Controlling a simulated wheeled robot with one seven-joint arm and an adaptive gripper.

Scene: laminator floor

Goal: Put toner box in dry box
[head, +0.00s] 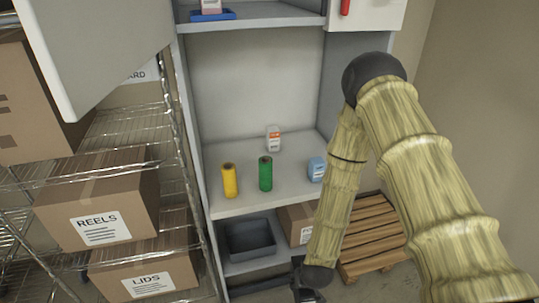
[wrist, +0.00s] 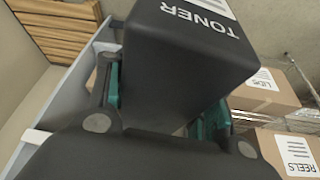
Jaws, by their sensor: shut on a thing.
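The toner box (wrist: 190,55) is black with white TONER lettering and fills the upper middle of the wrist view. My gripper (wrist: 163,102) is shut on it, one teal-padded finger on each side. In the head view my gripper (head: 308,292) is at the bottom edge, mostly cut off, in front of the cabinet's low part; the toner box does not show there. No thing in view is labelled dry box. A grey open bin (head: 249,240) stands on the cabinet's lower shelf, and it looks empty.
The cabinet shelf (head: 240,203) holds a yellow cylinder (head: 229,181), a green cylinder (head: 265,174), a white-orange bottle (head: 273,139) and a blue container (head: 316,170). A carton (head: 298,222) sits right of the bin. A wire rack with cartons stands left; a wooden pallet (head: 370,232) lies right.

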